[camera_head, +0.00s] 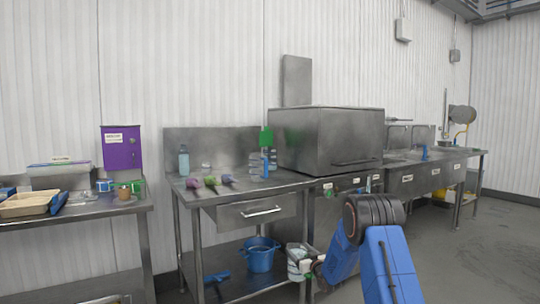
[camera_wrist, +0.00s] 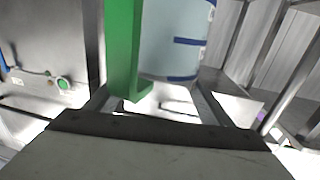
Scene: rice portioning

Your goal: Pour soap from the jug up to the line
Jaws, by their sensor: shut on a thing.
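A pale, see-through jug (camera_wrist: 172,40) with blue bands and a green handle (camera_wrist: 122,50) fills the upper middle of the wrist view. My gripper (camera_wrist: 155,103) is shut on the green handle, between its two fingers. In the head view the jug (camera_head: 296,262) hangs low in front of the steel table, at the end of my blue arm. Its contents and the soap level cannot be made out. A blue bucket (camera_head: 259,256) stands on the table's lower shelf, just left of the jug. Whether the line is on it cannot be seen.
A steel table (camera_head: 222,211) holds a bottle (camera_head: 183,160), several purple and green tools and clear containers. A large steel box (camera_head: 325,140) stands to its right. A blue tool (camera_head: 217,281) lies on the lower shelf. Open floor (camera_head: 490,250) lies at right.

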